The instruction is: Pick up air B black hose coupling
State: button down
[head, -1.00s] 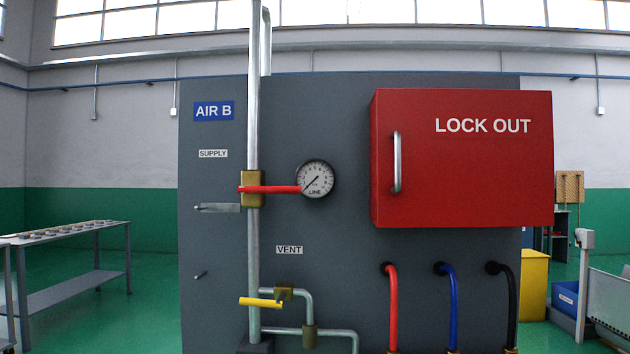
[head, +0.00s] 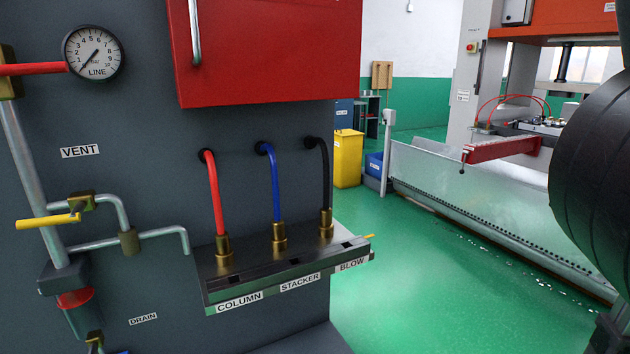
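The black hose (head: 325,170) comes out of the grey AIR B panel and curves down to its brass coupling (head: 326,223). That coupling stands upright on the metal manifold (head: 232,282), above the BLOW label (head: 352,265). Left of it stand the blue hose's coupling (head: 279,235) above STACKER and the red hose's coupling (head: 223,249) above COLUMN. My gripper is not in view. A large dark rounded shape at the right edge looks like part of my arm.
A red lock out box (head: 270,50) overhangs the hoses. A yellow-handled vent valve (head: 50,220) and pipes are at left. A yellow bin (head: 348,158) and a low clear guard (head: 500,220) stand beyond. Green floor (head: 420,300) right of the manifold is open.

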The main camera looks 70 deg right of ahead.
aim_at(326, 211)
jog(key=z, duration=1.25)
